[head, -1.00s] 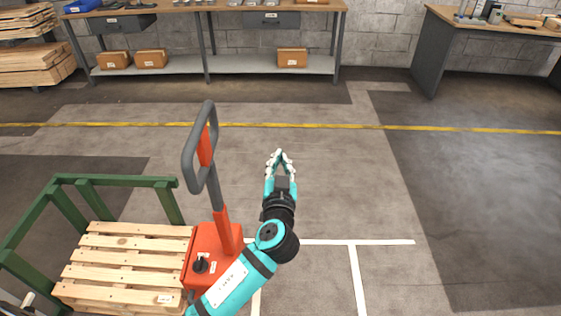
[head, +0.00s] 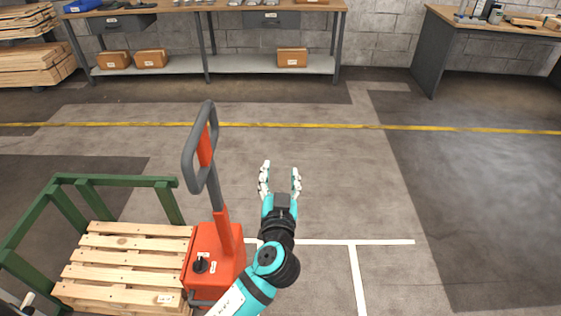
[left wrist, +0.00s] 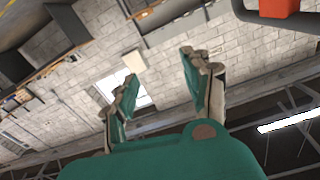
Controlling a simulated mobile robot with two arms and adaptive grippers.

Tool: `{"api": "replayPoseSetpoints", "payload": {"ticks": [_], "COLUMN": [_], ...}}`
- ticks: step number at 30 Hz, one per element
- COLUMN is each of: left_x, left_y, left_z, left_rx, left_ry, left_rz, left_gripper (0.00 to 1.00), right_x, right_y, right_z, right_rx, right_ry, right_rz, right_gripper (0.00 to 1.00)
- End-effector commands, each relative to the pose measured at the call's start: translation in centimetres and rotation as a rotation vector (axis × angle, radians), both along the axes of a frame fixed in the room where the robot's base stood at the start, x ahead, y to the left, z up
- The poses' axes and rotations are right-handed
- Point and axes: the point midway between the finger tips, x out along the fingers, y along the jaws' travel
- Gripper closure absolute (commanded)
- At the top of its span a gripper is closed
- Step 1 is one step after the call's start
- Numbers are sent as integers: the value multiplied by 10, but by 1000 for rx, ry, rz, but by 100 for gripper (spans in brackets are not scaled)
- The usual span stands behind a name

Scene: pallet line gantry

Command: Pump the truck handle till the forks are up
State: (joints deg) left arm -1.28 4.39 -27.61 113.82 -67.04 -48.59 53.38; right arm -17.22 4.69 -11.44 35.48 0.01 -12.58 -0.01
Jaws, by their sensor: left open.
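The orange pallet truck (head: 216,255) stands at the lower left in the head view. Its upright handle, a grey loop (head: 191,160) on an orange and grey shaft, leans slightly to the left. A wooden pallet (head: 125,265) lies left of the truck body; the forks are hidden beneath it. My left gripper (head: 281,178) is open and empty, to the right of the handle and apart from it. In the left wrist view its two fingers (left wrist: 160,90) are spread with nothing between them. A grey and orange part, probably the handle (left wrist: 285,10), shows at the top right. My right gripper is not seen.
A green rail frame (head: 112,180) surrounds the pallet's far and left sides. A workbench (head: 210,65) with boxes on its shelf stands at the back, another desk (head: 425,55) at the back right. The floor right of my arm is clear.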

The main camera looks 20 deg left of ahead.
Motion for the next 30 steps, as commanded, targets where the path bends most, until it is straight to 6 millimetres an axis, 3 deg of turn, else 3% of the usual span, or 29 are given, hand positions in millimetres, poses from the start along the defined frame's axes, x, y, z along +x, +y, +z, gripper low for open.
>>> {"api": "replayPoseSetpoints", "payload": {"ticks": [3, 9, 15, 22, 28, 30], "left_x": [-27, -58, -71, -71, -71, -68], "left_y": [-8, -17, -20, -20, -21, -23], "left_z": [-1, -1, 0, 1, -1, -15], "left_rx": [-3, -2, -1, -1, 1, 13], "left_ry": [3, 3, 0, -1, 4, 34], "left_rz": [0, -1, 0, 0, -2, -14], "left_gripper": [51, 51, 51, 51, 74, 83], "right_x": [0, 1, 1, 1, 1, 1], "right_y": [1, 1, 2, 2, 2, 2], "right_z": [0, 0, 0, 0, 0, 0], "right_rx": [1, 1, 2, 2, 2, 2], "right_ry": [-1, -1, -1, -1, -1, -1], "right_rz": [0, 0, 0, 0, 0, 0], "right_gripper": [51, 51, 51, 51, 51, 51]}}
